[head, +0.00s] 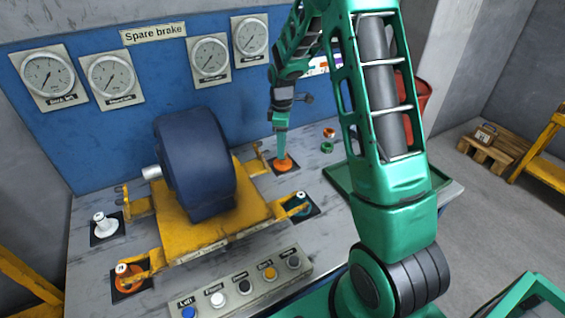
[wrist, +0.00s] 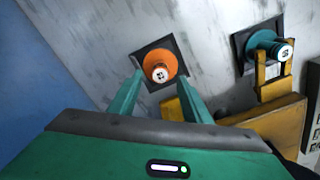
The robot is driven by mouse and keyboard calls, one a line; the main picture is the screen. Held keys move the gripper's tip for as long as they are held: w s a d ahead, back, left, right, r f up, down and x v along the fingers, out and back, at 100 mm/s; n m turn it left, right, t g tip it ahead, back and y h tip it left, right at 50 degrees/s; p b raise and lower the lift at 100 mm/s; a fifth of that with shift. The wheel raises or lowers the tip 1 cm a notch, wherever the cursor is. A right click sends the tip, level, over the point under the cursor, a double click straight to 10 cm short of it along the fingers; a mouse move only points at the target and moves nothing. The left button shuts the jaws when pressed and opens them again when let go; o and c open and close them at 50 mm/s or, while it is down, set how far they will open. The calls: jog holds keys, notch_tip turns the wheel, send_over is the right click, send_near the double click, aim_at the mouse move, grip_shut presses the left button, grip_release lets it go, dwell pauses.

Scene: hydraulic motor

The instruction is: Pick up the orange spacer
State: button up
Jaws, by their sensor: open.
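An orange spacer (head: 285,167) stands on a dark square pad at the back of the bench, right of the blue motor. In the wrist view it (wrist: 159,62) is a round orange piece with a pale marked top. My gripper (head: 282,156) is directly above and around it. In the wrist view the fingers of my gripper (wrist: 160,80) are apart, one on each side of the spacer; contact cannot be told. Another orange piece (head: 129,283) stands at the front left, partly under a yellow arm.
The blue motor (head: 195,160) sits on a yellow base. A teal piece (head: 299,208), also in the wrist view (wrist: 262,43), stands on a nearby pad. A white piece (head: 104,226) is at left. Small orange (head: 329,132) and green (head: 327,147) rings lie behind. A button panel (head: 240,285) is in front.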

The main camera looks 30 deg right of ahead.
jog(key=shift+d+f, duration=0.15)
jog(key=shift+f, duration=1.75)
grip_shut()
notch_tip(320, 180, up, 10)
jog(key=shift+r, duration=0.1)
